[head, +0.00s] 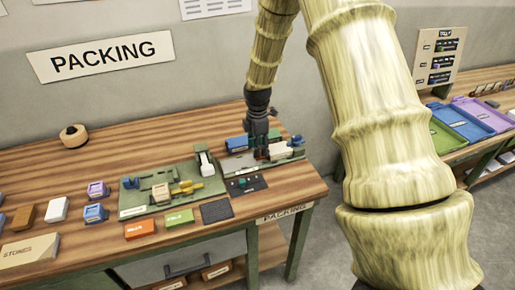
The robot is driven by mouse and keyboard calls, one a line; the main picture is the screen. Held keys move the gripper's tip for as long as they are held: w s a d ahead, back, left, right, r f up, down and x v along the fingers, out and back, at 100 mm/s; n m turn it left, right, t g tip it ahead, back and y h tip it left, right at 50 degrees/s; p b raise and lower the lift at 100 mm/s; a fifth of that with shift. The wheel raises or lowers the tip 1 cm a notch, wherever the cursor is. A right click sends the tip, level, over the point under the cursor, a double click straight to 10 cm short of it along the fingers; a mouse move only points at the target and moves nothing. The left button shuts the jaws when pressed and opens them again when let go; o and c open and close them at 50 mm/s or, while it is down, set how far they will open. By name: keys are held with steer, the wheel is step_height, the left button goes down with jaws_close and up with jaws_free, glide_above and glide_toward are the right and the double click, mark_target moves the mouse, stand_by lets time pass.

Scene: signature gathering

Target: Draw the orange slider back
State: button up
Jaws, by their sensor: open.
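My gripper (260,143) is dark and reaches down over the right end of the wooden bench. It is open, with its fingertips low over a grey-green fixture plate (238,163). A small orange-brown patch (264,153) shows right by the fingers and may be the orange slider. It is too small and too covered by the gripper to tell its shape, or whether the fingers touch it. A blue block (236,143) is just left of the gripper and a pale block (280,151) just right of it.
A green board (150,209) with a white upright part (204,165) and a yellow piece (187,187) stands left of the gripper. In front are an orange box (140,229), a green box (179,218) and dark pads (216,211). The bench's back left is mostly clear around a tape roll (74,136).

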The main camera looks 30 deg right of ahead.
steer(key=shift+f, duration=0.9)
jaws_close()
